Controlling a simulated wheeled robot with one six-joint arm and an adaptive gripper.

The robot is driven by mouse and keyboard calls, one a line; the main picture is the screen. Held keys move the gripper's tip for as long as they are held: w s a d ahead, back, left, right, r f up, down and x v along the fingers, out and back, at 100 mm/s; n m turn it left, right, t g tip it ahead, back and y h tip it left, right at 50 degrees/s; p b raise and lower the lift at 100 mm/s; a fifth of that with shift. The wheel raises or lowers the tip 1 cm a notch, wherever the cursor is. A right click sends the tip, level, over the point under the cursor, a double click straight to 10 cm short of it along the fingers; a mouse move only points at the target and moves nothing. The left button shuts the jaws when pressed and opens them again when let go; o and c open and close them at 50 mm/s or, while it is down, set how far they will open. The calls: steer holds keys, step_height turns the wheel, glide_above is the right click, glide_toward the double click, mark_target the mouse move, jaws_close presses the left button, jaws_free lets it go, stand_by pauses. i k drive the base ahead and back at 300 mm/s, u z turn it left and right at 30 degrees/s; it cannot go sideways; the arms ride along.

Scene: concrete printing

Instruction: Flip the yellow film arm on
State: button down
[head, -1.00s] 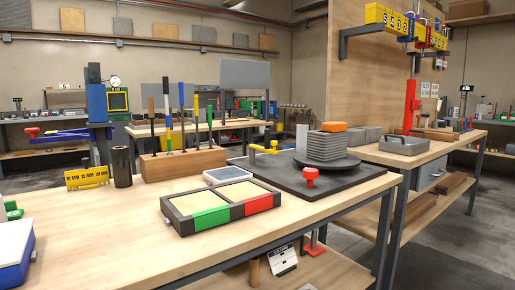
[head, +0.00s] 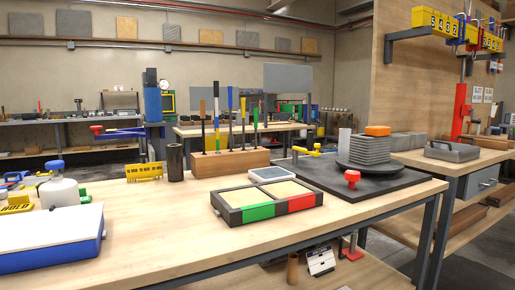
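A small yellow arm (head: 307,152), which looks like the film arm, sits at the back left part of a dark square plate (head: 367,200) on the wooden bench. It lies roughly level, with a raised yellow end at its right. Beside it, on a round dark disc (head: 350,167), stands a stack of grey layers (head: 369,150) with an orange block (head: 378,130) on top. A red knob (head: 352,177) stands at the plate's front. I cannot tell from its pose whether the arm is on or off. My gripper is not in view.
A two-part tray (head: 232,215) with green and red fronts lies before the plate. A wooden tool block (head: 228,162), a dark cylinder (head: 175,162) and a blue-white box (head: 48,240) stand further left. The bench front (head: 170,250) is clear.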

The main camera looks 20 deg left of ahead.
mark_target(295, 149)
steer(key=u, duration=1.05)
steer(key=i, duration=0.5)
